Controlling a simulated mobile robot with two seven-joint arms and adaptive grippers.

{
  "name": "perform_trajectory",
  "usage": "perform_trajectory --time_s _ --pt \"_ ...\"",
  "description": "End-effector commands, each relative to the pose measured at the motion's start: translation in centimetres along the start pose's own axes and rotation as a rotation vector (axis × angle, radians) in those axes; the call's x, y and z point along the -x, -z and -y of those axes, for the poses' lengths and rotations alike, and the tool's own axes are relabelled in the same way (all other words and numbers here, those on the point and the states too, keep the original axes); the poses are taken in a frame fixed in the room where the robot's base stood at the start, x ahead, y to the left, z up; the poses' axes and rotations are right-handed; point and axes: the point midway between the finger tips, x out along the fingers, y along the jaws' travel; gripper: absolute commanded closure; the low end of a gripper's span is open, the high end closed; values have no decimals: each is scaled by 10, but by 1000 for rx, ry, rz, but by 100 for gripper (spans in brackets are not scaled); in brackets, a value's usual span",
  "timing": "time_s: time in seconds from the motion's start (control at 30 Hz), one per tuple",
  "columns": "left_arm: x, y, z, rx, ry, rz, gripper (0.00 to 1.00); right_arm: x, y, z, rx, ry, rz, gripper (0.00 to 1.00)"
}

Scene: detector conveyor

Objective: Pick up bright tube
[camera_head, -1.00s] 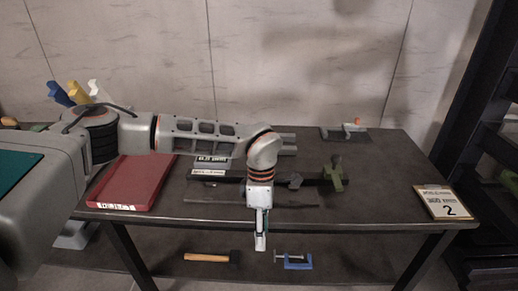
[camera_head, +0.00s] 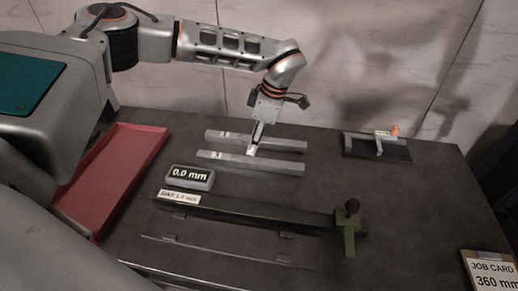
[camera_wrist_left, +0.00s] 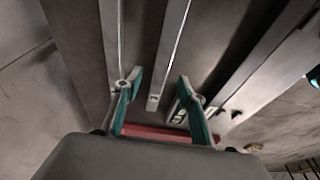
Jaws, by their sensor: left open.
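Two light grey metal tubes lie side by side on the dark table, a back tube (camera_head: 285,145) and a front tube (camera_head: 225,162). Both look similarly bright, and I cannot tell which one the task means. My left gripper (camera_head: 254,148) points down over the tubes, its tips close to the front one. In the left wrist view my left gripper (camera_wrist_left: 160,92) is open, with teal fingers apart. One tube (camera_wrist_left: 170,55) runs between the fingers, and its end shows there. I cannot tell whether the fingers touch it. My right gripper is not in view.
A red tray (camera_head: 150,135) is at left. A small display (camera_head: 190,177) reads 0.0 mm. A long dark rail (camera_head: 240,212) with a green stop (camera_head: 349,230) lies in front. A small fixture (camera_head: 375,148) is at back right. A job card (camera_head: 490,270) reads 360 mm.

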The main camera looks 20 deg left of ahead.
Motion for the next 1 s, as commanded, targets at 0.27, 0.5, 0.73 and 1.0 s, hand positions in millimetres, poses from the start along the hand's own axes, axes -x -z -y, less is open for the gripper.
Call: perform_trajectory --time_s 0.27,0.5,0.73,1.0 --pt "-22 1 0 1 0 -4 60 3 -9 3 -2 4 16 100" --pt "-50 -5 5 0 2 -5 60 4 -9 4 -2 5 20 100" --pt "-75 -6 5 2 -1 -3 60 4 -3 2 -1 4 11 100" --pt "-77 -6 5 2 -3 -3 60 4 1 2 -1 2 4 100"
